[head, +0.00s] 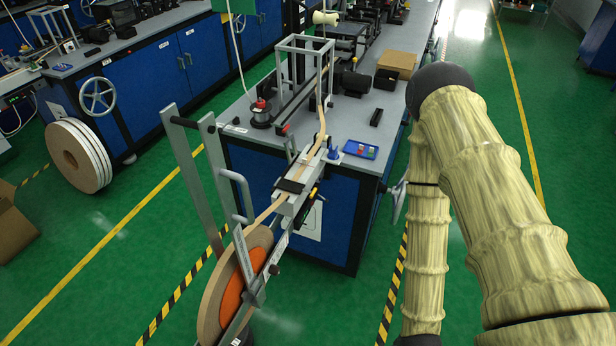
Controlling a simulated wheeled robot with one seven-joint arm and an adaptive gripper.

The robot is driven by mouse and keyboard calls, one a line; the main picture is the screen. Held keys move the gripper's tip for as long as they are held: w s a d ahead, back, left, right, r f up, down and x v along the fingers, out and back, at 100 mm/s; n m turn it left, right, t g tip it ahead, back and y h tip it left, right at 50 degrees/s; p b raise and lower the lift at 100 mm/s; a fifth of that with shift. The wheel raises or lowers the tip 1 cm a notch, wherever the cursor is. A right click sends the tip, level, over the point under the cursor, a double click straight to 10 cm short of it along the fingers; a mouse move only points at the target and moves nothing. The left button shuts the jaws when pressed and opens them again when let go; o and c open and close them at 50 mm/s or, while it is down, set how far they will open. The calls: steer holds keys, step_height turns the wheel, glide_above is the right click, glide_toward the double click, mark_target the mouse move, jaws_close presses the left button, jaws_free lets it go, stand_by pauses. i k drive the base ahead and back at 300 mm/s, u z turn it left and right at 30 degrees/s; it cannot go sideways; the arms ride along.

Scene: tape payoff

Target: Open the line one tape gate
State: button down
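The line one tape gate is not labelled that I can read. My arm, in a yellowish cover, fills the right side. My gripper is out of view.
The blue bench (290,197) bears a grey top, a small blue tray (360,149) and a cardboard box (397,64). A handwheel juts from its right side, near my arm. White-edged reels (76,157) stand at the left.

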mark_target(294, 187)
steer(key=k, duration=1)
steer(key=z, duration=1.4)
steer(key=i, duration=1)
steer(key=u, duration=1.8)
